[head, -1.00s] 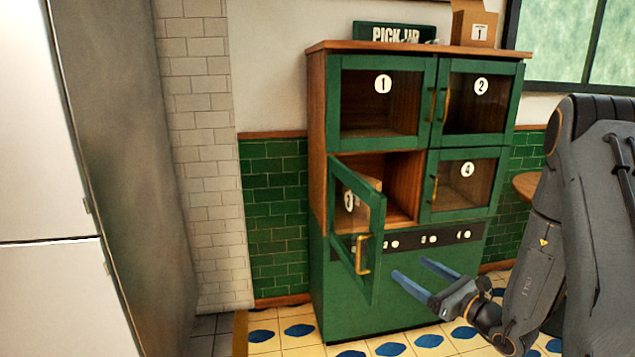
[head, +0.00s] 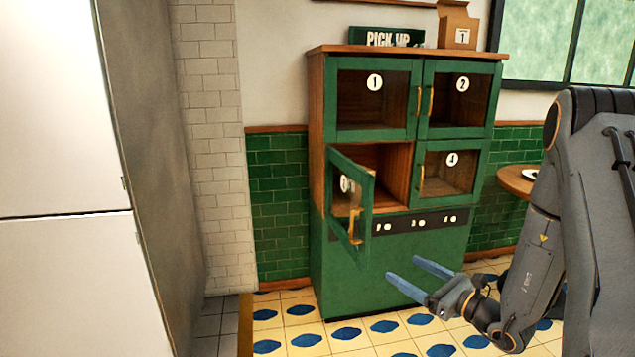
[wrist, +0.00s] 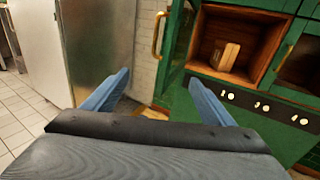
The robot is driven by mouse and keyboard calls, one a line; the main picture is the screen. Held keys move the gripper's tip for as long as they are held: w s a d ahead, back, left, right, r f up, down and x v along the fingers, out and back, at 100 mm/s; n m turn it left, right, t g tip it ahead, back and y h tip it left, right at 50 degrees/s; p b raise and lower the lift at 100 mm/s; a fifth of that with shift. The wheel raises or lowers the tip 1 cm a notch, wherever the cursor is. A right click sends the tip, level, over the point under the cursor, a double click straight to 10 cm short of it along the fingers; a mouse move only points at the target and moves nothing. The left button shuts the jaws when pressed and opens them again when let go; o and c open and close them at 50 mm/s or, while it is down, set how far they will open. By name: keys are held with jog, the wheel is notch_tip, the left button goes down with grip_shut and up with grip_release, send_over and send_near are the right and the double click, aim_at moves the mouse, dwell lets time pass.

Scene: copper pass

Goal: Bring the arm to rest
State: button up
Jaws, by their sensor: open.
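My gripper (head: 421,277) is at the lower right in the head view, its two blue fingers spread apart with nothing between them. It points toward the green cabinet (head: 340,285) and appears clear of it. In the wrist view my gripper (wrist: 158,98) is also open and empty. My arm stands bent at the right edge of the head view. Door 3 (head: 364,222) of the cabinet hangs open.
Doors 1 (head: 373,133), 2 (head: 461,125) and 4 (head: 451,190) are shut. The tiled floor in front is open.

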jog(key=s+a+r+n+g+y, duration=0.3)
jog(key=s+a+n+g, duration=0.45)
jog(key=a, duration=0.25)
jog(key=s+a+n+g+h+p, duration=0.1)
jog(key=s+a+n+g, duration=0.15)
jog(key=s, duration=0.25)
jog(key=s+a+r+n+g+h, duration=0.1)
jog(key=s+n+g, duration=0.2)
jog(key=s, duration=0.2)
jog(key=s+a+n+g+h+p, duration=0.1)
jog(key=s+a+n+g, duration=0.1)
jog(key=s, duration=0.3)
jog(key=s+d+r+n+h, duration=0.3)
jog(key=s+d+n+h, duration=0.3)
jog(key=d+n+h, duration=0.4)
jog(key=n+p, duration=0.1)
jog(key=n, duration=0.2)
jog(key=shift+s+d+r+t+h, duration=0.3)
jog(key=shift+r+t+h, duration=0.1)
